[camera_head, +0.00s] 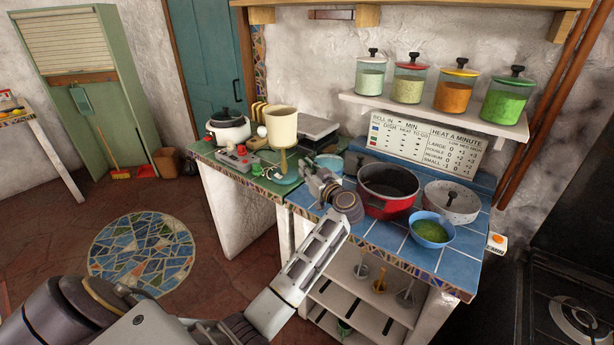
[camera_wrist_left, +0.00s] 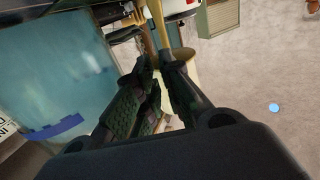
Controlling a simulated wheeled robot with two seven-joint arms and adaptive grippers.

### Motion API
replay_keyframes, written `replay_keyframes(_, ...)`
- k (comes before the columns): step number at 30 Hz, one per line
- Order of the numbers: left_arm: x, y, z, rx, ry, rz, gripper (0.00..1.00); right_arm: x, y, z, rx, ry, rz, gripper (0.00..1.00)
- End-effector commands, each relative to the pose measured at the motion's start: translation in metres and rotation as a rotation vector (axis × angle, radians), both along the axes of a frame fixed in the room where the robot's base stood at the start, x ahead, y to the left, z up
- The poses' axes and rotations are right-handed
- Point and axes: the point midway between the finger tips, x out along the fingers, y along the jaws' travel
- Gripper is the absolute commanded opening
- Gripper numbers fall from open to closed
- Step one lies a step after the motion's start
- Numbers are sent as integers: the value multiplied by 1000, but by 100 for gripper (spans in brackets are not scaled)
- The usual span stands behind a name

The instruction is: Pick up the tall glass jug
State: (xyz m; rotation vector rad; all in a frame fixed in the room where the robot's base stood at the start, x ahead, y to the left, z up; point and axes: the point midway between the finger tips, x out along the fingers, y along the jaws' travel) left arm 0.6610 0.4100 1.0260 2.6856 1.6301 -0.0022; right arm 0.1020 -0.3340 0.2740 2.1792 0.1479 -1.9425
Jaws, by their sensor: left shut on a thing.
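The tall glass jug (camera_head: 329,160) is a bluish-teal see-through vessel at the back of the counter, where mostly its rim shows. My left gripper (camera_head: 318,182) is right in front of it and hides its lower part. In the left wrist view a wide bluish glassy surface (camera_wrist_left: 60,70), seemingly the jug, fills the left side very close. The left fingers (camera_wrist_left: 162,72) are close together there, shut on the jug; the exact contact is dark and hard to see. My right gripper is not in view.
A red pot (camera_head: 387,207), white colander (camera_head: 452,201) and blue bowl (camera_head: 431,230) stand on the blue-tiled counter, to the right of the gripper. A cream cup on a stem (camera_head: 282,127) stands close on the left. Lidded jars (camera_head: 408,82) line the shelf above.

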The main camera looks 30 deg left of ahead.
Motion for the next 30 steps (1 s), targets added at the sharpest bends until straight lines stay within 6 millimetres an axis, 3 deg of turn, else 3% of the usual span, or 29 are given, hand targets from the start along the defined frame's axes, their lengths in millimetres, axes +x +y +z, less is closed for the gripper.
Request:
replay_keyframes(3,0,0,21,1,-9,0,0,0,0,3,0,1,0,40)
replay_keyframes(12,0,0,53,1,-9,-1,0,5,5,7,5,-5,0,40)
replay_keyframes(21,0,0,61,2,-7,0,0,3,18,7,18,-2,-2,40)
replay_keyframes(30,0,0,61,2,-8,-1,0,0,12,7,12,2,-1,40)
